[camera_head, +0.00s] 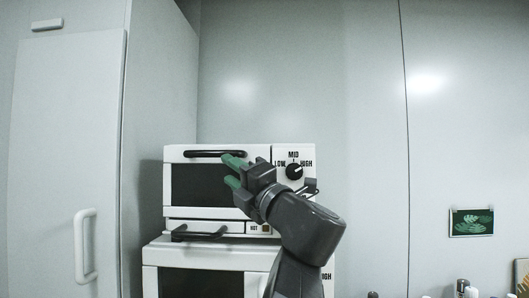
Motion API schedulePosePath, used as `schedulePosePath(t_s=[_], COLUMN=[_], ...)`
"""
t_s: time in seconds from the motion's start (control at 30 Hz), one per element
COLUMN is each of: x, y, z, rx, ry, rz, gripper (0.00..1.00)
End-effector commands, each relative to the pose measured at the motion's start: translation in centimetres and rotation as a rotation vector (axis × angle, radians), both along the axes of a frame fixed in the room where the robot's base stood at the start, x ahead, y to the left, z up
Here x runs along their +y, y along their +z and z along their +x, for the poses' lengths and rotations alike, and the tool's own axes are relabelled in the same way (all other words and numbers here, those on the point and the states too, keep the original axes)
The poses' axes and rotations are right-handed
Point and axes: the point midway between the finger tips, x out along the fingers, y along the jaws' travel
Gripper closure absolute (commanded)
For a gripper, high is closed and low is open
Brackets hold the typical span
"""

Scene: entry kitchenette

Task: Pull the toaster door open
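The white toaster (309,152) stands in the middle of the view, against the back wall. Its front door has a dark window (198,186) and a black bar handle (200,154) along the top edge. The door looks shut. My gripper (231,171) has green fingertips, spread apart with a gap between them and nothing visible in it. It is in front of the right half of the door. The upper fingertip overlaps the right end of the handle in the picture; I cannot tell whether it touches. My gripper and arm hide the door's lower right part.
A black knob (294,171) marked LOW, MID, HIGH sits right of the door. A tall cabinet (70,150) stands left. Small bottles (462,288) are at lower right.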

Motion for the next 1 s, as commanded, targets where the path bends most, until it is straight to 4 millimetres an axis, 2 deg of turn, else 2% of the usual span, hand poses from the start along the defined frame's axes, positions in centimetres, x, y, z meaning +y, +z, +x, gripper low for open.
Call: schedulePosePath(t_s=[0.53,0.73,1.0], x=[6.0,7.1,7.3], y=[3.6,4.1,4.2], z=[5.3,6.4,6.5], rx=[0.002,0.001,0.001], ry=[0.001,-0.001,-0.002], rz=[0.002,0.002,0.002], gripper=[0.62,0.62,0.62])
